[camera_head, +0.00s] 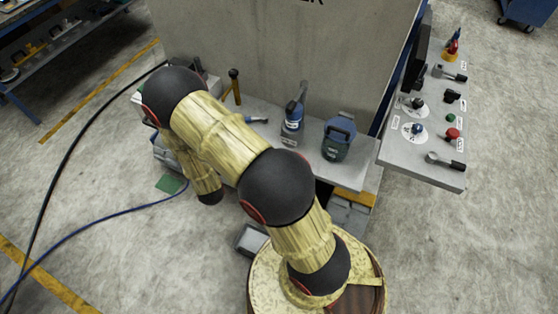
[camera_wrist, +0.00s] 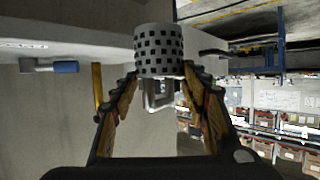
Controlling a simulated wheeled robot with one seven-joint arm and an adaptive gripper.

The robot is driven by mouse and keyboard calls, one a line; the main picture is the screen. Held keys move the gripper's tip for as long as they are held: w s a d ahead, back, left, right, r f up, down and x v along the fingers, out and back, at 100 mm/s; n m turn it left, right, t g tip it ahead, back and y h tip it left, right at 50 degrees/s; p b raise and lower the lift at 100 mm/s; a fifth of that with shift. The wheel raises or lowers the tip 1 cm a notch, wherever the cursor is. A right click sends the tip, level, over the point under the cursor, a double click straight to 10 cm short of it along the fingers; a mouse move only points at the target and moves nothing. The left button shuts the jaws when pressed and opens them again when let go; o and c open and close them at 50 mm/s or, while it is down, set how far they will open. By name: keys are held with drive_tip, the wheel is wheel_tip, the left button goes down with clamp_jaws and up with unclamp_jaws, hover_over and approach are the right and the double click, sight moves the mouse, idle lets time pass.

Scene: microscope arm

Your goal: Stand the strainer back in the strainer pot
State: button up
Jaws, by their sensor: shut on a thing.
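The strainer (camera_wrist: 158,50) is a light grey perforated cylinder with a pale loop handle below it in the wrist view. My gripper (camera_wrist: 159,82) is shut on the strainer at its handle end, and the perforated body sticks out past the fingertips. In the head view my arm hides the gripper and the strainer. A dark green canister with a blue top and handle (camera_head: 337,139) stands on the grey ledge. Left of it stands a blue upright body with a grey lever (camera_head: 292,122). I cannot tell for sure which thing is the strainer pot.
The grey ledge (camera_head: 352,176) runs along a tall grey wall panel (camera_head: 280,55). A control panel (camera_head: 412,150) juts out at right. Hoses cross the floor at left.

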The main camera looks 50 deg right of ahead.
drive_tip(key=s+d+f+m+g+h+b, duration=0.2)
drive_tip(key=s+d+f+m+g+h, duration=0.3)
drive_tip(key=f, duration=0.6)
drive_tip(key=s+d+f+m+g+h+b, duration=0.1)
drive_tip(key=s+d+f+m+g+h, duration=0.1)
drive_tip(key=s+d+f+m+g, duration=0.75)
drive_tip(key=shift+w+d+f+n+t+b, duration=0.6)
drive_tip(key=shift+d+f+b, duration=0.4)
drive_tip(key=shift+d, duration=1.65)
drive_tip(key=shift+w+d+f+n+t+b, duration=0.5)
drive_tip(key=shift+d+f+t+b, duration=0.45)
drive_tip(key=shift+d, duration=1.65)
drive_tip(key=shift+w+d+f+n+t+b, duration=0.5)
drive_tip(key=shift+d+f+b, duration=0.5)
drive_tip(key=shift+d, duration=1.65)
drive_tip(key=shift+r, duration=0.2)
drive_tip(key=shift+f+b, duration=0.15)
drive_tip(key=shift+b, duration=0.15)
drive_tip(key=o, duration=1.3)
